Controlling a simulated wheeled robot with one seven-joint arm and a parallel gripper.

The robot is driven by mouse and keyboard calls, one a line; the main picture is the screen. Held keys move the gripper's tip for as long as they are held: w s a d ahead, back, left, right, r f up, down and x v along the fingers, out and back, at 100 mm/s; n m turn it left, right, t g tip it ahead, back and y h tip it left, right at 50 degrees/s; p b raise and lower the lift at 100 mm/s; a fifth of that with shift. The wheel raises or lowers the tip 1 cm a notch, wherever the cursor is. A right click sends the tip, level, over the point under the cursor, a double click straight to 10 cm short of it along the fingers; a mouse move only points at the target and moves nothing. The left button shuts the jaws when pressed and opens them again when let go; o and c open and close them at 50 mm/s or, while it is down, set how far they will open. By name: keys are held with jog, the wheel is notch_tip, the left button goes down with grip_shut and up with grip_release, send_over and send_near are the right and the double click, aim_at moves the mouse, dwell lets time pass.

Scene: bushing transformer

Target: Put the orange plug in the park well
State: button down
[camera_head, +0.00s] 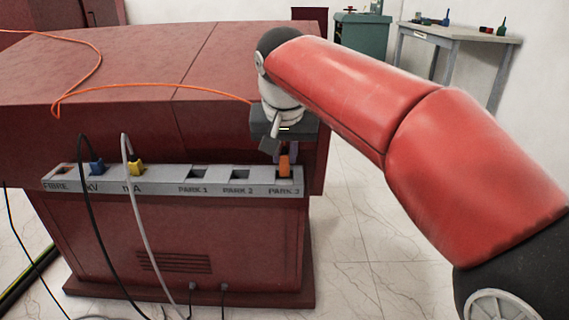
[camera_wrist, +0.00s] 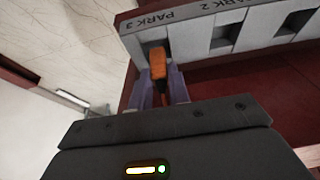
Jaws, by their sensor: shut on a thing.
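The orange plug (camera_head: 284,166) is at the PARK 3 well at the right end of the grey strip (camera_head: 220,181). In the wrist view the plug (camera_wrist: 158,64) stands at the PARK 3 opening, with its lower end at or in the well; how deep it sits I cannot tell. My gripper (camera_head: 285,152) is shut on the plug, and its two purple-grey fingers (camera_wrist: 160,88) lie on either side of it. An orange cable (camera_head: 160,88) runs over the red cabinet top toward my gripper. The PARK 1 (camera_head: 198,173) and PARK 2 (camera_head: 239,174) wells look empty.
A blue plug (camera_head: 97,166) and a yellow plug (camera_head: 137,168) sit in the strip's left part, with black and grey cables hanging down. The FIBRE socket (camera_head: 66,171) is at the left end. The red cabinet (camera_head: 130,75) stands behind the strip. Open floor lies to the right.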

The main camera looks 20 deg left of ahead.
jog(key=shift+f, duration=0.85)
jog(key=shift+f, duration=0.2)
jog(key=c, duration=1.3)
grip_release()
jog(key=shift+r, duration=0.1)
jog(key=shift+s+r, duration=0.1)
jog(key=shift+r, duration=0.35)
jog(key=p+v, duration=0.2)
jog(key=v, duration=0.9)
jog(key=shift+s+d+r, duration=0.1)
jog(key=shift+s+r, duration=0.05)
jog(key=shift+s, duration=0.05)
